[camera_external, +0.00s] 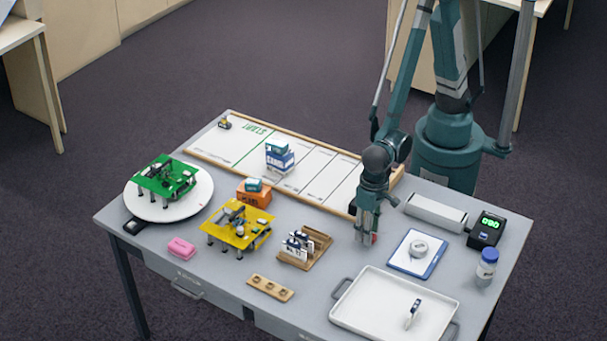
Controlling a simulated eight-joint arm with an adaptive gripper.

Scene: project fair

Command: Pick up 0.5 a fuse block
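Small white-and-dark-blue blocks (298,247) stand in a wooden rack (318,254) at the middle of the table. A similar white-and-blue piece (411,316) stands alone on the white tray (372,308). Their markings are too small to read, so I cannot tell which is the 0.5 A fuse block. My gripper (367,240) points down close above the table, right of the rack and behind the tray. A small reddish patch shows at its fingertips. I cannot tell whether that is a held thing or part of the gripper.
A yellow board on legs (238,226) and an orange box (254,197) stand left of the rack. A blue-edged pad (417,254), a blue-capped bottle (486,264) and a display box (487,230) stand right. A holed wooden strip (270,288) lies in front.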

